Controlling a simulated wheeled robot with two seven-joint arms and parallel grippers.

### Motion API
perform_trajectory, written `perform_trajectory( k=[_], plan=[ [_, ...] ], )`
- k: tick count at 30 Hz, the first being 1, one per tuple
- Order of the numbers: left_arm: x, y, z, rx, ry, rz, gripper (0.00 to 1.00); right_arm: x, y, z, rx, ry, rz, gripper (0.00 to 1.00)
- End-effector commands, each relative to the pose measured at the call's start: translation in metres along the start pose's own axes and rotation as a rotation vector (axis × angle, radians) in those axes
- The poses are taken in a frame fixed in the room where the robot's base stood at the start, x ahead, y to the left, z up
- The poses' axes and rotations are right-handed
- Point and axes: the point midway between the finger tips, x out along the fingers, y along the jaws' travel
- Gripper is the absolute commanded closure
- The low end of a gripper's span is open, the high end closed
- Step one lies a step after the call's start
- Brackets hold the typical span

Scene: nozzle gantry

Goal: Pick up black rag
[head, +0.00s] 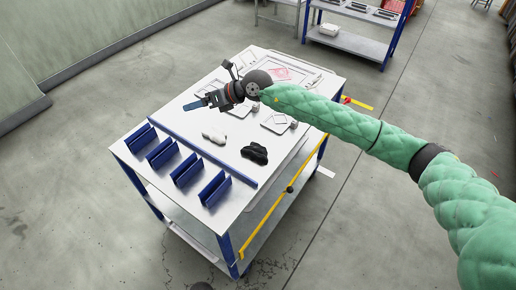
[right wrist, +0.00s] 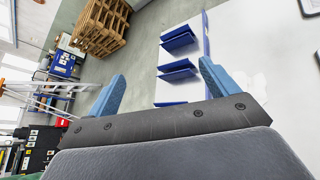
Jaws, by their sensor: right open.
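The black rag (head: 254,153) lies crumpled on the white table top (head: 232,165), near its right edge in the head view. My right gripper (head: 192,104) is above the far left part of the table, well apart from the rag. Its two blue fingers stand wide apart with nothing between them in the right wrist view (right wrist: 162,70). The black rag does not show in the right wrist view. My left gripper is not in view.
A white rag (head: 214,136) lies left of the black one. Several blue holders (head: 187,170) line the table's near left side, behind a blue strip (head: 203,153). Flat trays and small parts lie at the far side. Wooden pallets (right wrist: 101,27) show in the right wrist view.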

Motion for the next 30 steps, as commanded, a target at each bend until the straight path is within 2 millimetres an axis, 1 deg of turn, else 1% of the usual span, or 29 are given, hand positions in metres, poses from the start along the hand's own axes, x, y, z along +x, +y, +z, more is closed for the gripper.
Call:
perform_trajectory(
  k=[1, 3, 5, 9, 13, 15, 18, 21, 25, 30],
  plan=[
    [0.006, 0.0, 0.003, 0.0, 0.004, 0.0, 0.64, 0.001, -0.012, -0.017, -0.018, 0.076, -0.04, 0.14],
    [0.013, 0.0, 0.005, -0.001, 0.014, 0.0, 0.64, 0.0, -0.03, -0.041, -0.041, 0.19, -0.102, 0.14],
    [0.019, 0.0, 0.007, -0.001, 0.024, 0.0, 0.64, -0.005, -0.046, -0.059, -0.058, 0.283, -0.158, 0.14],
    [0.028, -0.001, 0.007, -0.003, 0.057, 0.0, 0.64, -0.025, -0.078, -0.094, -0.081, 0.493, -0.289, 0.14],
    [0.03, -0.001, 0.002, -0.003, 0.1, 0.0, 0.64, -0.051, -0.1, -0.121, -0.083, 0.679, -0.408, 0.14],
    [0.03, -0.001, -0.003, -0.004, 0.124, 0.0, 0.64, -0.066, -0.107, -0.132, -0.078, 0.769, -0.46, 0.14],
    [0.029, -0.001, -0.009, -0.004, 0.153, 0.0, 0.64, -0.085, -0.112, -0.144, -0.061, 0.875, -0.514, 0.14],
    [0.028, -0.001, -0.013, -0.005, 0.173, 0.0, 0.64, -0.097, -0.111, -0.152, -0.039, 0.949, -0.538, 0.14],
    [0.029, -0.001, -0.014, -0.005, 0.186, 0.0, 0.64, -0.104, -0.111, -0.158, -0.022, 0.994, -0.552, 0.14],
    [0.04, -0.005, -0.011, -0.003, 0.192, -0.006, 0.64, -0.099, -0.116, -0.169, -0.012, 0.996, -0.555, 0.14]
  ],
)
